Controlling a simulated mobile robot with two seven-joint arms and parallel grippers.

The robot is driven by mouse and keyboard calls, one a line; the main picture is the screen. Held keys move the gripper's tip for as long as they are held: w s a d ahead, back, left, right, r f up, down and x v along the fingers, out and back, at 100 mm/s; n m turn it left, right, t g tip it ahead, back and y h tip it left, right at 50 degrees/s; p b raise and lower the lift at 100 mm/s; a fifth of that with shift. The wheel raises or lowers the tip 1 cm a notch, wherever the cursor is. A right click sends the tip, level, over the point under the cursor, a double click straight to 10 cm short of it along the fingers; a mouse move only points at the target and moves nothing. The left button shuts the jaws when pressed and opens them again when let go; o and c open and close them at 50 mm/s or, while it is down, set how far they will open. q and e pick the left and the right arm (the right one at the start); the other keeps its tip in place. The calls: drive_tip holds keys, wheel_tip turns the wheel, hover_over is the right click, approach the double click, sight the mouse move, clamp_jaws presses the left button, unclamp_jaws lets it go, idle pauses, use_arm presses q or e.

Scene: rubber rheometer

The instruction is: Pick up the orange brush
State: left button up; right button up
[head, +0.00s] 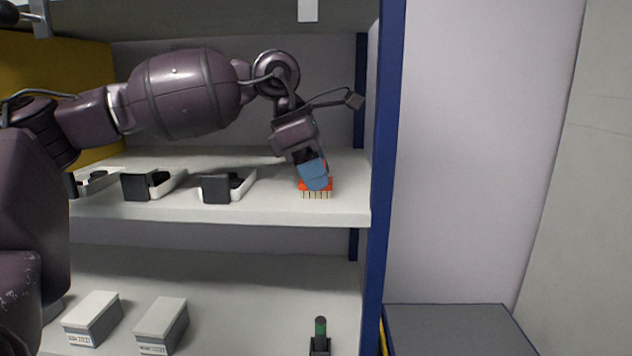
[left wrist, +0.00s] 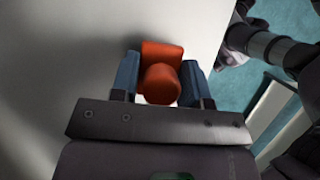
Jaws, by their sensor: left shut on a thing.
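The orange brush (head: 316,186) is at the right end of the upper shelf (head: 180,212), near its front edge, with pale bristles pointing down. My left gripper (head: 314,174), with blue fingers, reaches down over the brush and hides its upper part. In the left wrist view the brush (left wrist: 161,80) sits between the two blue fingers (left wrist: 160,82), one on each side of its round handle. The gripper is shut on it. Whether the bristles still touch the shelf I cannot tell. My right gripper is not in view.
Black and white holders (head: 228,187) stand in a row left of the brush. A blue post (head: 384,150) rises close to its right. Grey boxes (head: 163,322) and a green-topped item (head: 320,328) are on the lower shelf (head: 230,290).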

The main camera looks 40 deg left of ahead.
use_arm(q)
drive_tip(key=shift+r, duration=0.85)
wheel_tip(320, 180, up, 2)
drive_tip(key=shift+b, duration=0.35)
drive_tip(key=s+d+b, duration=0.1)
drive_tip(key=s+d, duration=0.3)
drive_tip(key=s, duration=0.3)
drive_tip(key=s+d+b, duration=0.2)
drive_tip(key=s+d, duration=0.3)
drive_tip(key=s, duration=0.3)
drive_tip(key=shift+s+d, duration=0.2)
drive_tip(key=shift+d, duration=0.05)
drive_tip(key=shift+f, duration=0.1)
